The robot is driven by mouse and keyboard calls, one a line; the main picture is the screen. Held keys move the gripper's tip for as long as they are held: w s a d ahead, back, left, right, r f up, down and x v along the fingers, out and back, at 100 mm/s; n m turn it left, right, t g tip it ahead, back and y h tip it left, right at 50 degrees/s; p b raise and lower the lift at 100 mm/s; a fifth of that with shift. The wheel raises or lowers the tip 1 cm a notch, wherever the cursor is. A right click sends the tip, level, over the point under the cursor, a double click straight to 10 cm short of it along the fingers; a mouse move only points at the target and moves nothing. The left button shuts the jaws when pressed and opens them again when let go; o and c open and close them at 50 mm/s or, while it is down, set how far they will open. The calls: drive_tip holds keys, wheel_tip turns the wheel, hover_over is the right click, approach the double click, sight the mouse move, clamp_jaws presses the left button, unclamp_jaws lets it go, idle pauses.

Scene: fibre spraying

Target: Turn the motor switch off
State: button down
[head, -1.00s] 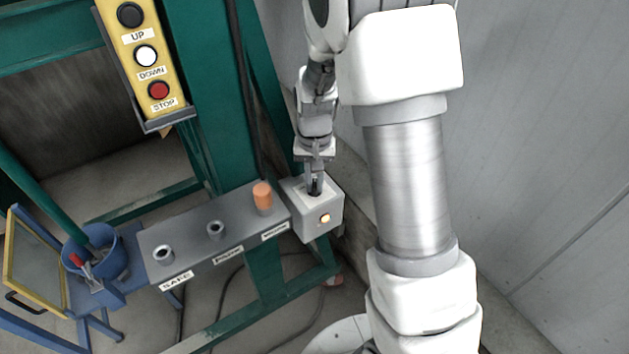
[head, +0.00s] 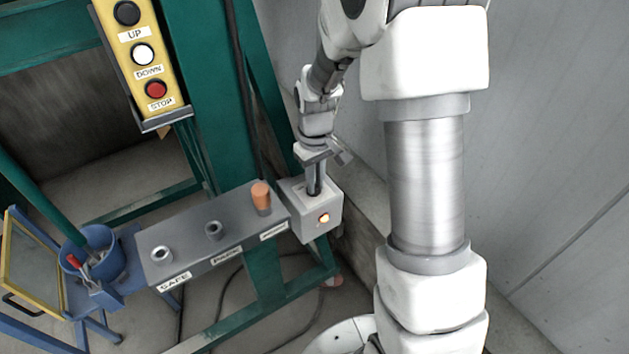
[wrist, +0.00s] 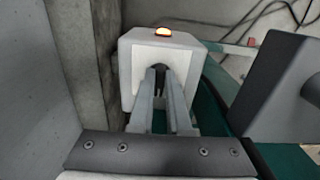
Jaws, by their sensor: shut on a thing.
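The motor switch box (head: 325,213) is a light grey box at the right end of the grey panel. My gripper (head: 314,191) points down onto the top of the box. In the wrist view, its two fingers (wrist: 160,76) are closed on the dark switch knob (wrist: 159,68) on the white plate. The fingers hide most of the knob, so its exact setting is hard to tell.
The grey panel (head: 190,243) stands just left, with an orange peg (head: 261,197) in its right holder and two empty holders. A yellow UP/DOWN/STOP box (head: 141,55) hangs above. A grey wall (head: 560,130) bounds the right. A blue bucket (head: 97,256) is at the left.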

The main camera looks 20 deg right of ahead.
drive_tip(key=n, duration=0.3)
drive_tip(key=shift+d+r+n+p, duration=0.1)
drive_tip(key=shift+d+n+p, duration=0.05)
drive_tip(key=shift+n+p, duration=0.15)
drive_tip(key=shift+w+n+p, duration=0.15)
drive_tip(key=shift+n+p, duration=0.25)
drive_tip(key=shift+n, duration=1.1)
drive_tip(key=c, duration=0.9)
unclamp_jaws()
wheel_tip(320, 180, up, 17)
drive_tip(key=shift+r+p, duration=0.15)
drive_tip(key=shift+p, duration=1)
